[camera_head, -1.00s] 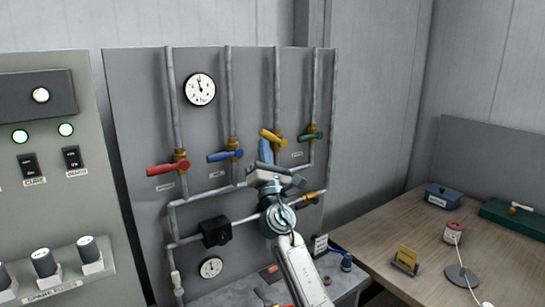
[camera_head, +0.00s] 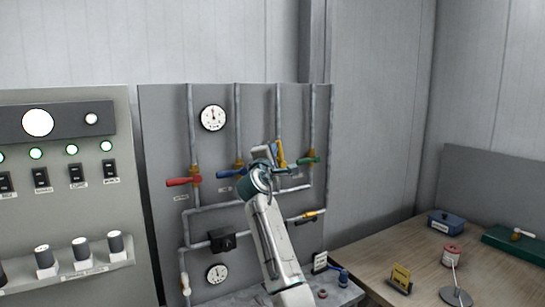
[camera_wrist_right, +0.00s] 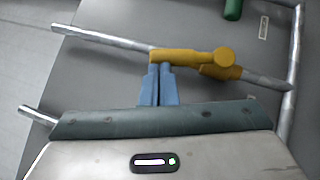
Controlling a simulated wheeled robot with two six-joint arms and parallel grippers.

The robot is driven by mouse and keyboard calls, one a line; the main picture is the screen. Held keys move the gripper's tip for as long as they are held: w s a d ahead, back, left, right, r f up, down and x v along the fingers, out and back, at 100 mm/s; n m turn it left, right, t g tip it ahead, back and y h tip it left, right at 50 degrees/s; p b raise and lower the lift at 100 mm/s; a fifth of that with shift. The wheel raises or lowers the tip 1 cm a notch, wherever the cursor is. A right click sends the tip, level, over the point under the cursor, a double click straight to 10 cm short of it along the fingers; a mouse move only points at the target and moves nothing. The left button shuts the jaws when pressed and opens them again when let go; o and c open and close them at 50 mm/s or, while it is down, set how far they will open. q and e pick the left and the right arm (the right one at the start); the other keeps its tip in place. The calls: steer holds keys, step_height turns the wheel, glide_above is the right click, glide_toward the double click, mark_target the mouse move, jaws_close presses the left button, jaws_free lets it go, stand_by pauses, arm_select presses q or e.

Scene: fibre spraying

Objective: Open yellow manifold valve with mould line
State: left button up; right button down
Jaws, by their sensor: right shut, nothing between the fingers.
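The yellow valve (camera_head: 281,153) sits on the third vertical pipe of the grey manifold panel. Its handle stands upright, roughly along the pipe. In the right wrist view the yellow handle (camera_wrist_right: 185,56) lies nearly in line with its pipe. My right gripper (camera_head: 273,150) is at this valve and partly covers it. In the wrist view its blue fingers (camera_wrist_right: 160,68) are shut together with nothing between them. Their tips are at the handle's free end; whether they touch it I cannot tell. My left gripper is not in view.
A red valve (camera_head: 183,181), a blue valve (camera_head: 228,172) and a green valve (camera_head: 309,160) sit on neighbouring pipes. Another yellow-handled valve (camera_head: 308,216) is on a lower pipe. A switch cabinet (camera_head: 130,240) stands left. A wooden bench (camera_head: 375,258) with several items stands right.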

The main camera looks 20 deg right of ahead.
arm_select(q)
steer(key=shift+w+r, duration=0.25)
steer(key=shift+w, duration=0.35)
arm_select(e)
steer(key=shift+w+d+r, duration=0.25)
steer(key=shift+w+d, duration=0.2)
steer(key=shift+d, duration=0.15)
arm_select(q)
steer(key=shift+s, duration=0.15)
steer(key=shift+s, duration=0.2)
arm_select(e)
steer(key=shift+r, duration=0.1)
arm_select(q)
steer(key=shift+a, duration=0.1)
